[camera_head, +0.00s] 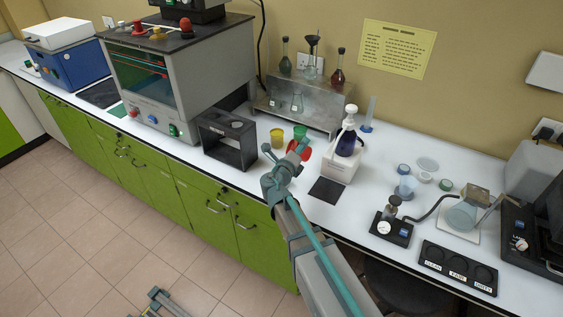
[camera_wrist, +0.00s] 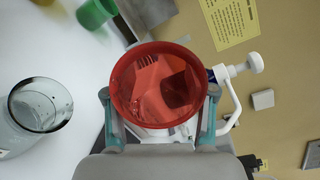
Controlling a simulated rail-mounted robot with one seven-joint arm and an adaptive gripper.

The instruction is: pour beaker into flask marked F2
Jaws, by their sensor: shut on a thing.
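A red beaker (camera_head: 298,150) is held between the fingers of my gripper (camera_head: 292,156), above the white bench. In the wrist view the red beaker (camera_wrist: 165,88) has its round mouth facing the camera, with teal fingertips at both sides of it; what it contains is unclear. Small clear flasks (camera_head: 296,100) stand in the grey metal stand. Stoppered flasks, one green (camera_head: 285,64) and one red (camera_head: 338,72), stand on its top with a clear flask (camera_head: 311,66) between them. I cannot read F2 on any of them.
A yellow cup (camera_head: 277,138) and a green cup (camera_head: 300,131) stand behind my gripper. A black open box (camera_head: 228,142) is at left, and a pump bottle (camera_head: 348,138) on a white box at right. A clear glass vessel (camera_wrist: 40,106) shows in the wrist view.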

